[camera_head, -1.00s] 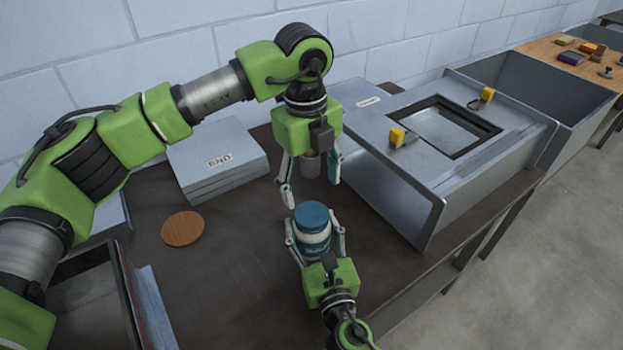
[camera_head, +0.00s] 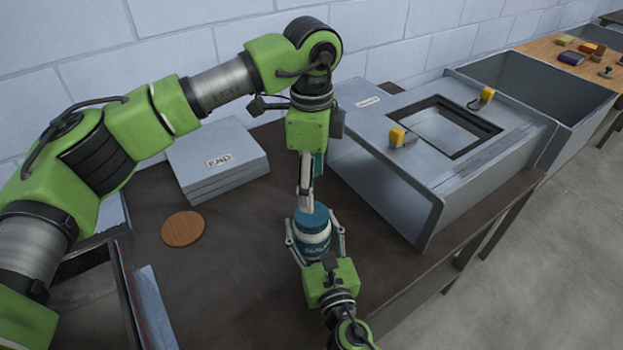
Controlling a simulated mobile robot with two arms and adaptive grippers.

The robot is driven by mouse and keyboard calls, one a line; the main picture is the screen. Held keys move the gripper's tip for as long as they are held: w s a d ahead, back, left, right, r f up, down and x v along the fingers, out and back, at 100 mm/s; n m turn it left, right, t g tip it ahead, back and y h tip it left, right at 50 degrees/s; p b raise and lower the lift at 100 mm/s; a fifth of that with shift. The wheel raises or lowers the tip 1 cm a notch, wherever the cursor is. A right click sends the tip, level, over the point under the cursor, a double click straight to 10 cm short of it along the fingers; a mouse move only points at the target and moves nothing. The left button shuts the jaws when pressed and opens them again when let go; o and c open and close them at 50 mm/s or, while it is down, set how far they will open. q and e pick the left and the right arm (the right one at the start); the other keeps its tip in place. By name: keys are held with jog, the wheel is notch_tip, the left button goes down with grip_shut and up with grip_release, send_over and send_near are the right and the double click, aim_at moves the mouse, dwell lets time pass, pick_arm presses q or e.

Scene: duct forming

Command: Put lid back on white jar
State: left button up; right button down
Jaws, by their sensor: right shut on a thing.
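The white jar (camera_head: 313,241) stands on the dark table with a blue-green label. A blue-green lid (camera_head: 312,216) sits on top of its mouth; I cannot tell whether it is fully seated. My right gripper (camera_head: 315,245) comes from the front and is shut on the jar, one finger on each side. My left gripper (camera_head: 305,205) points down just above and behind the lid. It is seen edge-on, so its fingers overlap and their opening is hidden. A blue-green patch shows beside its fingers; I cannot tell what it is.
A round wooden disc (camera_head: 182,229) lies left on the table (camera_head: 235,265). Stacked grey metal sheets (camera_head: 215,158) stand behind it. A grey metal box frame (camera_head: 395,180) with yellow clamps stands to the right. Bare table lies between the disc and the jar.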

aim_at(312, 232)
pick_arm(q)
notch_tip(312, 232, down, 8)
jog(key=shift+r, duration=0.1)
dwell(0.4)
jog(key=c, duration=1.2)
